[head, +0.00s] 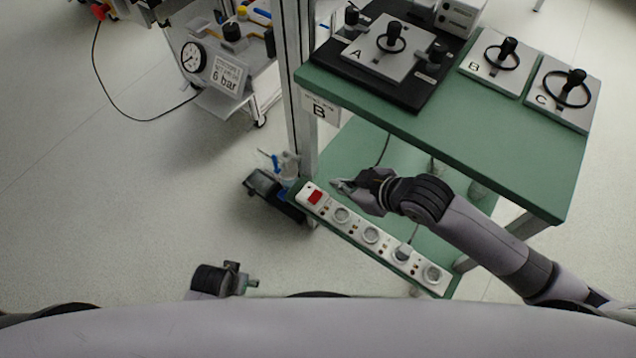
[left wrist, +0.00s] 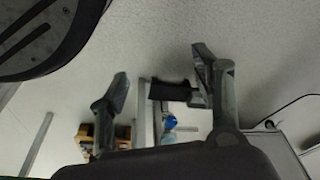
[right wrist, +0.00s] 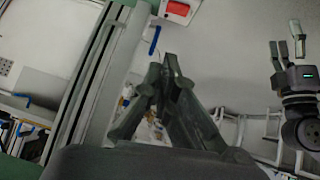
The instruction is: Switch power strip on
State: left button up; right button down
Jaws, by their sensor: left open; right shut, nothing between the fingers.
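The white power strip (head: 386,246) is fixed along the front edge of the green lower shelf, with a red switch (head: 314,197) at its left end and several round sockets. My right gripper (head: 338,184) is shut and empty, just right of the red switch and apart from it in the picture. In the right wrist view the red switch (right wrist: 178,8) is at the top, beyond the closed fingertips (right wrist: 170,62). My left gripper (head: 250,284) is low in the head view, away from the strip. In the left wrist view its fingers (left wrist: 160,75) are open with nothing between them.
The green upper table (head: 470,145) overhangs the shelf, holding plates marked A, B and C. A metal post (head: 298,90) stands left of the switch. A trolley with a gauge (head: 193,57) is farther left.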

jog(key=b, duration=0.3)
send_over(320, 193)
jog(key=f, duration=0.4)
jog(key=s+f, duration=0.1)
jog(key=f, duration=0.1)
jog(key=shift+f, duration=0.35)
jog(key=f, duration=0.1)
jog(key=f+b, duration=0.1)
jog(key=f, duration=0.1)
jog(key=shift+w+f, duration=0.3)
jog(key=shift+w, duration=0.1)
jog(key=shift+f, duration=0.4)
pick_arm(q)
jog(key=w+v, duration=0.3)
jog(key=v, duration=1.2)
jog(key=shift+w+r+t, duration=0.4)
jog(key=shift+w+r, duration=0.05)
jog(key=shift+w, duration=0.05)
jog(key=shift+f, duration=0.1)
